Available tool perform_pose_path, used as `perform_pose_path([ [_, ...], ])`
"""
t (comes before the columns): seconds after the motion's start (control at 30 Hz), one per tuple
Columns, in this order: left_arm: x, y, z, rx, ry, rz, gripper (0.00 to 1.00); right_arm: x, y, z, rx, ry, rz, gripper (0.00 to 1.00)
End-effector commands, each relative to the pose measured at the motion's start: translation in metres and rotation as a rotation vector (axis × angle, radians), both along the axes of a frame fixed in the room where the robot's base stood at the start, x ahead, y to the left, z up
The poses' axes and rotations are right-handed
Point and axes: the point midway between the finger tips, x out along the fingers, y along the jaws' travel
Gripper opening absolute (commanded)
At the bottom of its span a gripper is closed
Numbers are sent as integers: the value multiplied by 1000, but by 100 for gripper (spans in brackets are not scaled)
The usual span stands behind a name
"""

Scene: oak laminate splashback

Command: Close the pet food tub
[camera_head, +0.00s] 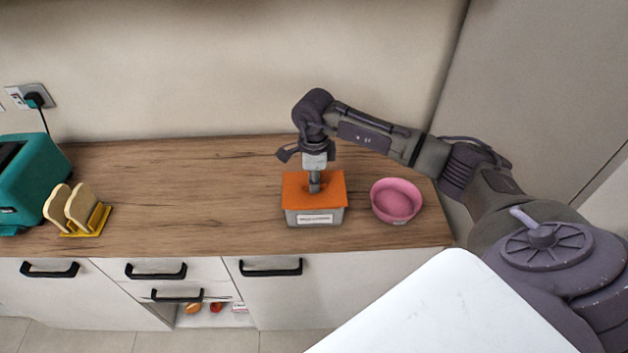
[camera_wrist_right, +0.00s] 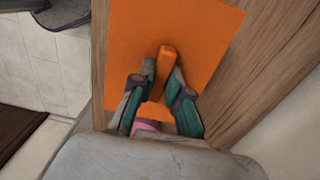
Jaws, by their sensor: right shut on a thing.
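The pet food tub (camera_head: 315,219) is a grey box with a white label, standing on the wooden counter. Its orange lid (camera_head: 332,188) lies over the top of the tub and covers the opening; I cannot tell whether it is fully seated. My right gripper (camera_head: 314,189) points straight down onto the middle of the lid. In the right wrist view the gripper (camera_wrist_right: 162,92) has its two fingers on either side of the lid's upright orange handle (camera_wrist_right: 163,72), shut on it. The lid (camera_wrist_right: 205,40) fills the centre of that view. My left gripper is not in view.
A pink bowl (camera_head: 396,201) stands just right of the tub. A yellow toast rack (camera_head: 86,222) with bread slices and a teal toaster (camera_head: 30,180) are at the left. The counter (camera_head: 190,190) between rack and tub is clear. An open drawer or shelf (camera_head: 215,318) shows below.

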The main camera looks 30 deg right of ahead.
Motion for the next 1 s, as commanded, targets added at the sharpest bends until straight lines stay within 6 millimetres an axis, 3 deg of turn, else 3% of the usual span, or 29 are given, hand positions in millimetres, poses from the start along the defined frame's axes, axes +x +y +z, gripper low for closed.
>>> perform_pose_path([
  [1.0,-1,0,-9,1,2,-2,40,1,0,-6,0,-1,0,0],
])
